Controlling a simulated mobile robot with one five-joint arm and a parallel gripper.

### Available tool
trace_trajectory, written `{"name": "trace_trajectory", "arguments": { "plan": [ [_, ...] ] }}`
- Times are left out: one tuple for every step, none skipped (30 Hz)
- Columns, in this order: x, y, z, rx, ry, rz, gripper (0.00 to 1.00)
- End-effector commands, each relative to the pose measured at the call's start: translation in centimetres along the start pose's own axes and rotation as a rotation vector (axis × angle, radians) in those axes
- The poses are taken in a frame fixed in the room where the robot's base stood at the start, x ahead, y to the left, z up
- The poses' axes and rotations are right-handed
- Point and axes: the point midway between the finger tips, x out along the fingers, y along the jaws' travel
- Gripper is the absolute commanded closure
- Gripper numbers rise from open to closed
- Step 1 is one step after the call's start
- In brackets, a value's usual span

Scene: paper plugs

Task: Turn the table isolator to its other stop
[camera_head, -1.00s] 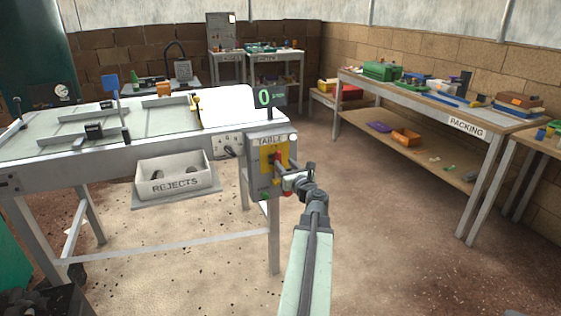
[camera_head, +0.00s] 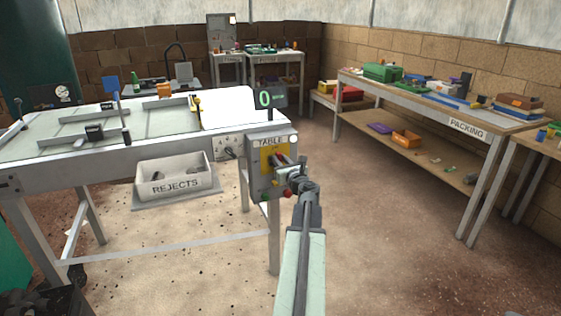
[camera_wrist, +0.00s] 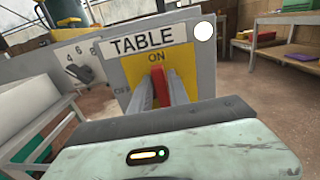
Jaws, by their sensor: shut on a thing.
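The table isolator is a grey box (camera_head: 256,182) labelled TABLE, with a yellow plate (camera_wrist: 190,65) on its front. Its red handle (camera_wrist: 158,84) points up towards the ON mark in the wrist view. A partly hidden OFF mark lies at the plate's left. My gripper (camera_head: 282,160) is at the plate, and the wrist view shows its two fingers (camera_wrist: 159,90) on either side of the handle, shut on it. In the head view my gripper hides most of the handle.
A green button (camera_head: 265,196) and a red button (camera_head: 288,193) sit low on the box. The packing bench (camera_head: 430,103) stands at right, with open floor between.

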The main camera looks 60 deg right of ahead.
Motion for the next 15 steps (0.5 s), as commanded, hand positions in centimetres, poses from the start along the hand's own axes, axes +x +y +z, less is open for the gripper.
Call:
{"name": "trace_trajectory", "arguments": {
  "plan": [
    [-0.02,0.07,-0.02,-0.013,0.0,0.001,1.0],
    [-0.02,0.09,-0.03,-0.024,0.0,0.001,1.0],
    [-0.02,0.13,-0.03,-0.04,0.0,0.001,1.0],
    [-0.02,0.16,-0.03,-0.055,0.0,0.001,1.0],
    [-0.02,0.19,-0.04,-0.072,-0.001,0.001,1.0],
    [-0.02,0.24,-0.04,-0.097,-0.001,0.001,1.0],
    [-0.02,0.28,-0.05,-0.117,-0.001,0.001,1.0],
    [-0.03,0.34,-0.06,-0.139,-0.001,0.001,1.0],
    [-0.03,0.4,-0.07,-0.17,-0.001,0.001,1.0],
    [-0.03,0.45,-0.09,-0.196,-0.001,0.001,1.0],
    [-0.03,0.5,-0.1,-0.223,-0.001,0.0,1.0],
    [-0.04,0.57,-0.13,-0.259,-0.001,0.0,1.0],
    [-0.04,0.63,-0.15,-0.287,-0.001,0.0,1.0],
    [-0.04,0.69,-0.17,-0.316,-0.001,0.0,1.0],
    [-0.04,0.76,-0.21,-0.354,-0.001,0.0,1.0]
  ]
}}
